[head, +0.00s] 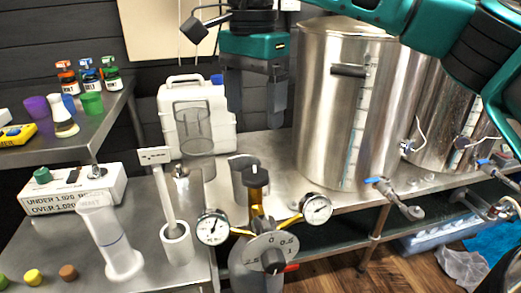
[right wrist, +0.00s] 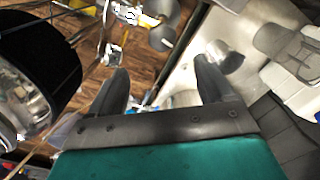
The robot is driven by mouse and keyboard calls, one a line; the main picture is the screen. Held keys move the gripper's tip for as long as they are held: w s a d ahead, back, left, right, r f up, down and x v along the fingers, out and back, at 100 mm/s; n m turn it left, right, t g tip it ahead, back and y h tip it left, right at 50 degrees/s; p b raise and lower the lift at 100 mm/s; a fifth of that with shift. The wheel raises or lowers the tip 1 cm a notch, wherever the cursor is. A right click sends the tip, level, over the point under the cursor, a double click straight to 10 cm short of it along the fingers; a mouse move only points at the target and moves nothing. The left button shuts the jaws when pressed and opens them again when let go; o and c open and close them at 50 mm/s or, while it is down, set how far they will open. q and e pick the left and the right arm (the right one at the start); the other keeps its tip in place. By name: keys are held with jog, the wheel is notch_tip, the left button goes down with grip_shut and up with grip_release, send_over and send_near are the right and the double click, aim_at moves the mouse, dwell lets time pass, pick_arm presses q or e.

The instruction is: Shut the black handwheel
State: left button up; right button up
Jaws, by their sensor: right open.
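A brass valve and regulator assembly (head: 257,205) stands upright at the front centre in the head view. A black knob (head: 255,176) caps its top, and a second black knob (head: 273,260) sits on a grey numbered dial (head: 258,247). I cannot tell for certain which is the handwheel; the top one looks likelier. Part of the assembly shows, blurred, at the top of the right wrist view (right wrist: 130,14). My right gripper (head: 256,116) points down above and behind the top knob, apart from it. Its fingers (right wrist: 162,80) are spread and empty. My left gripper is not in view.
Two round gauges (head: 213,228) (head: 317,208) flank the brass valve. A large steel kettle (head: 335,110) stands right of my gripper, with a white jug (head: 208,112) to its left.

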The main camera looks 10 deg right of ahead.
aim_at(255, 173)
jog(key=f+b, duration=0.1)
jog(key=f, duration=0.3)
jog(key=f+b, duration=0.1)
jog(key=f, duration=0.2)
jog(key=f+b, duration=0.1)
jog(key=f, duration=0.3)
jog(key=shift+w+d+f, duration=0.1)
jog(key=shift+w+f, duration=0.15)
jog(key=shift+f, duration=0.05)
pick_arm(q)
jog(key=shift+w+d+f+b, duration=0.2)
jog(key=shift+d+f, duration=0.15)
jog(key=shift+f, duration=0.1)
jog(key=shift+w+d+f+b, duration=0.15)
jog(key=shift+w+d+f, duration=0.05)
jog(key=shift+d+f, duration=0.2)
pick_arm(e)
jog(key=shift+f, duration=0.65)
jog(key=shift+c, duration=0.2)
jog(key=c, duration=1)
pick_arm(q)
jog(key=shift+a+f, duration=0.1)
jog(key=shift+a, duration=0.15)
